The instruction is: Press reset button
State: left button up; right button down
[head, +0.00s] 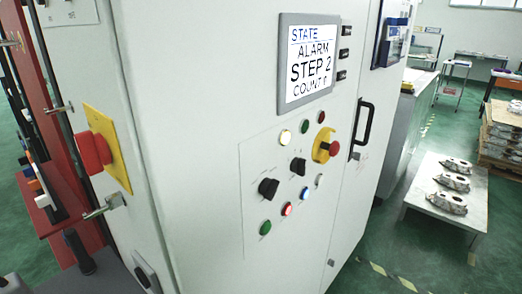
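The control panel (250,160) is on the white cabinet face, with several buttons and knobs. It has a blue button (304,193), a lit red button (287,208), a green button (265,227), a pale button (320,181), a lit yellowish button (285,136), an upper green button (304,126) and a small red one (321,117). The labels are too small to read, so I cannot tell which is the reset button. The screen (307,62) above reads STATE, ALARM, STEP 2, COUNT, with the last character unclear. Neither gripper is in view.
Black knobs (268,188) and a red emergency stop on yellow (325,145) share the panel. A black door handle (362,122) is to the right. Castings (447,202) lie on a low table at right.

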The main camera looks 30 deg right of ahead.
aim_at(304, 194)
jog(key=z, duration=1.2)
